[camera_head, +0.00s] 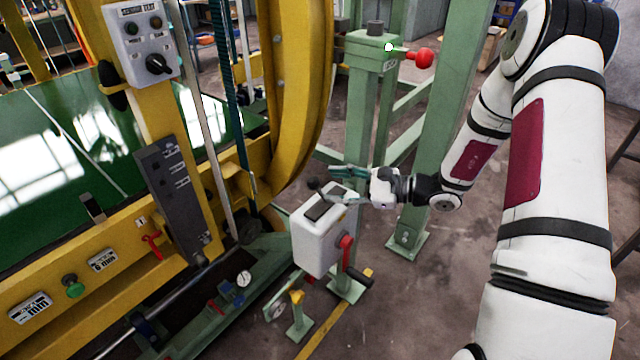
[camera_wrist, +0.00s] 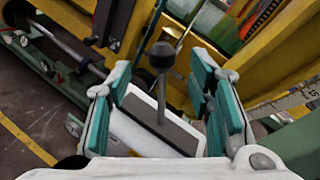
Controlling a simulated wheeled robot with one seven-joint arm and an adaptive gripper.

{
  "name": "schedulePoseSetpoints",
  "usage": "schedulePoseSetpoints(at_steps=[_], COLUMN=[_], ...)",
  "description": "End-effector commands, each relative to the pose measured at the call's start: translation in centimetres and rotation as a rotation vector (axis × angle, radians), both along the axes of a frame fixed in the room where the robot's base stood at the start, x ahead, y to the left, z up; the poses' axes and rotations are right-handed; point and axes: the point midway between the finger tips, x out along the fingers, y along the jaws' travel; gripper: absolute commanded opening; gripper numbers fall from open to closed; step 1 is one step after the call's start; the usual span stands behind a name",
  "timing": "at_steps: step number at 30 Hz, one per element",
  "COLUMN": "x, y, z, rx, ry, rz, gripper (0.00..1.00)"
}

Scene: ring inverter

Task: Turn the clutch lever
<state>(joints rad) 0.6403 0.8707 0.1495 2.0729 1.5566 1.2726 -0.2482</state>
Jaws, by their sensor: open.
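A white box (camera_head: 317,235) on a green stand carries a lever with a dark round knob (camera_head: 314,184) on its slotted top plate. In the wrist view the lever's knob (camera_wrist: 162,57) and its thin grey shaft (camera_wrist: 160,100) show between my finger pads, with gaps on both sides. My gripper (camera_head: 340,181) is open above the box top, with its teal-padded fingers pointing left in the head view. In the wrist view my gripper (camera_wrist: 162,100) straddles the lever without visible contact. No readable label shows which lever is the clutch lever.
A red ball knob (camera_head: 424,58) sits on a green post behind. The yellow ring frame (camera_head: 296,100) and a control box (camera_head: 140,40) stand left. Grey floor is open at right.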

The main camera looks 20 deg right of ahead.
Motion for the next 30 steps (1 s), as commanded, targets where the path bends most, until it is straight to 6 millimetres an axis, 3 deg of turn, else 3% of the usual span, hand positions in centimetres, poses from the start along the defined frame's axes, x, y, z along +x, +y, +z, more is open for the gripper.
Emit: schedulePoseSetpoints(at_steps=[3,10,30], x=[-1.2,-2.7,-3.2], y=[-2.0,-4.0,-3.8], z=[0.4,0.9,1.6], rx=[-0.002,-0.001,-0.017], ry=[-0.001,-0.001,-0.006], rz=[-0.004,-0.001,0.023], gripper=[0.47,0.47,0.47])
